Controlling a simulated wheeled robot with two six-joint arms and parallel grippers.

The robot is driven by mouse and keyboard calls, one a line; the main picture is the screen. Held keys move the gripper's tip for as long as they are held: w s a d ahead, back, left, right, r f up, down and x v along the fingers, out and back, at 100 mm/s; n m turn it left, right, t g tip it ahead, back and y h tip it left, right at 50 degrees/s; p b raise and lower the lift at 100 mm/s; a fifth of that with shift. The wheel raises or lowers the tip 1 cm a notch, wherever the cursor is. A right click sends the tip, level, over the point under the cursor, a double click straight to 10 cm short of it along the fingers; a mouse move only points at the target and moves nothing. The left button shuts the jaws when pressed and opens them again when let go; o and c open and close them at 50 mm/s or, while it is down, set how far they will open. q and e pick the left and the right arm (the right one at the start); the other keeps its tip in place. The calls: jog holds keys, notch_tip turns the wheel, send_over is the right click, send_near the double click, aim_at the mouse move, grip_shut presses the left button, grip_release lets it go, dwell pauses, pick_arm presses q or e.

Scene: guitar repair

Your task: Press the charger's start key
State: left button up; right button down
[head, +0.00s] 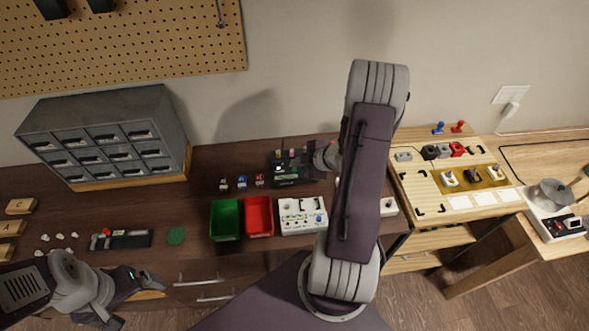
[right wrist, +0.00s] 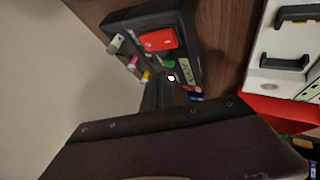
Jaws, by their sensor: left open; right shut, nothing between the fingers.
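The charger (head: 288,174) is a black box at the back of the dark bench, left of my right arm. In the right wrist view the charger (right wrist: 190,20) shows a red panel, a small green patch (right wrist: 168,63) and several coloured pegs along one side. My right gripper (right wrist: 171,80) is shut and empty, with its tips over the charger beside the green patch; I cannot tell whether they touch. The fingers hide part of that face, and no start key can be told for certain.
Green (head: 225,220) and red (head: 258,217) bins and a white panel device (head: 302,216) stand in front of the charger. Small coloured items lie to its left. A grey drawer cabinet (head: 107,140) stands at the back left. A light wooden table (head: 420,205) is at the right.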

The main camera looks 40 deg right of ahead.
jog(key=shift+f, duration=0.25)
jog(key=shift+f+b, duration=0.45)
dwell(0.5)
jog(key=shift+r, duration=0.1)
jog(key=shift+r+p, duration=0.8)
jog(key=shift+p, duration=0.1)
notch_tip(320, 180, up, 5)
jog(key=p, duration=0.4)
jog(key=shift+p, duration=0.4)
